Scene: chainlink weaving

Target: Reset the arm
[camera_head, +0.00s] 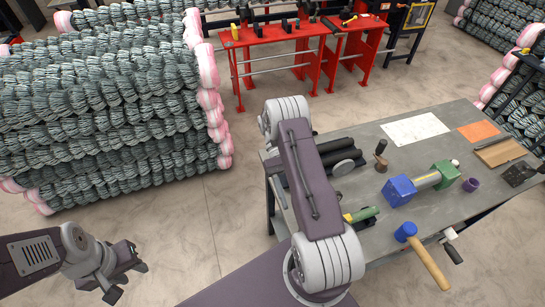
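My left gripper (130,280) hangs over the bare floor at the lower left. Its two dark fingers are spread apart, with nothing between them. My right arm (313,185) rises from the bottom middle and bends in front of the left end of the workbench. My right gripper cannot be seen. The arm hides part of the bench.
The grey workbench (458,127) holds a blue and green tool (425,181), a mallet (423,255), dark rollers and papers. Stacked wire-mesh rolls (110,110) fill the upper left. A red rack (285,37) stands behind. The floor (185,235) around the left gripper is clear.

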